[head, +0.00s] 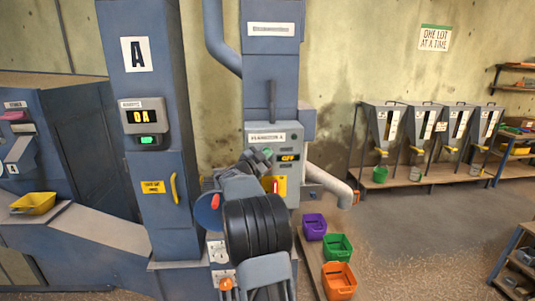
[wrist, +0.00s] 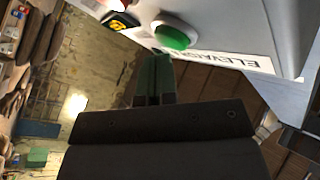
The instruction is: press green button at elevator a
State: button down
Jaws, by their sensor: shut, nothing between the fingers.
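The elevator A control box (head: 289,136) is a grey panel on the blue column, with a lit OFF display (head: 289,157). In the wrist view a round green button (wrist: 174,36) with a pale collar sits on the panel, beside the ELEVATOR label (wrist: 232,61). My gripper (wrist: 155,62) is shut and empty, its tips just short of the button in the picture; I cannot tell whether they touch. In the head view my gripper (head: 264,154) is in front of the box's left side and partly hides it, so the green button cannot be made out there.
A grey spout (head: 330,187) curves out to the right. Purple (head: 314,226), green (head: 337,246) and orange (head: 339,280) bins stand at the lower right. A tall column marked A (head: 136,54) stands left.

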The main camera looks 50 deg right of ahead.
jog(key=shift+w+d+p, duration=0.3)
jog(key=shift+w, duration=0.05)
dwell(0.6)
jog(key=shift+s+a, duration=0.15)
jog(key=shift+s+a+b, duration=0.4)
jog(key=shift+s+b, duration=0.15)
dwell(0.4)
jog(key=shift+s+a+b, duration=1.25)
jog(key=shift+s+a, duration=0.4)
jog(key=shift+s, duration=0.25)
